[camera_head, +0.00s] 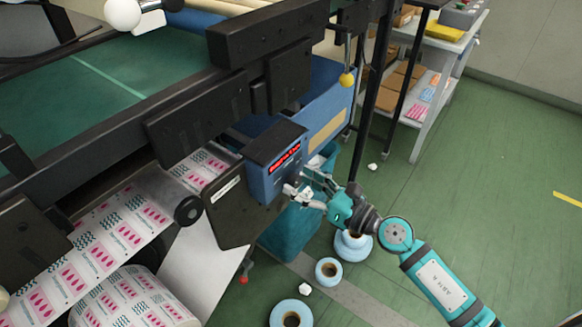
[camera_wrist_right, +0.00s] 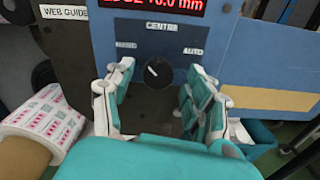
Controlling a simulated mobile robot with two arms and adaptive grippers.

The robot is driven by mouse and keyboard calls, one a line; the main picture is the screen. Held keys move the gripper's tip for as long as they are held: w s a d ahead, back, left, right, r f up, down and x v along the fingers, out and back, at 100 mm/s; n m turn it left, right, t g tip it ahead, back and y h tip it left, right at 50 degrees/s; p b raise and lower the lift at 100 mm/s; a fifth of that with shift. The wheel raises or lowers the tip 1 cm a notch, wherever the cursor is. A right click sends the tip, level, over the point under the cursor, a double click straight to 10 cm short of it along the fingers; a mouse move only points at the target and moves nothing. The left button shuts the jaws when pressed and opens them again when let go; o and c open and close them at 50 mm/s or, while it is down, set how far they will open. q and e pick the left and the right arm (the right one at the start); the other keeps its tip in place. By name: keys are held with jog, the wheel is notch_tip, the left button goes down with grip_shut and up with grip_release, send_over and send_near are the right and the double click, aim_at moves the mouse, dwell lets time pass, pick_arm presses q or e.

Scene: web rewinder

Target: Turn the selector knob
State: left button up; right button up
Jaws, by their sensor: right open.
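The selector knob (camera_wrist_right: 158,73) is a black round knob on the dark panel of the blue web guide box (camera_head: 272,164). Labels around it read HAND at left, CENTRE above and AUTO at right. Its small white mark appears to point up and left. My right gripper (camera_wrist_right: 155,88) is open, with one finger on each side of the knob and visible gaps between. In the head view the right gripper (camera_head: 303,184) is at the box's right-hand face, where the knob is hidden. My left gripper is not in view.
A red display (camera_head: 285,157) is above the knob. The printed web (camera_head: 120,228) and its roll (camera_head: 135,300) are at left. A teal bin (camera_head: 290,232) stands below the box. Loose rolls (camera_head: 328,270) lie on the green floor. A shelf cart (camera_head: 425,100) stands behind; the floor at right is clear.

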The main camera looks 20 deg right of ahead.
jog(key=shift+a, duration=0.15)
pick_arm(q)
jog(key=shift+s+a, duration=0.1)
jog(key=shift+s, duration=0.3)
pick_arm(e)
jog(key=shift+r, duration=0.1)
jog(key=shift+c, duration=0.6)
grip_shut()
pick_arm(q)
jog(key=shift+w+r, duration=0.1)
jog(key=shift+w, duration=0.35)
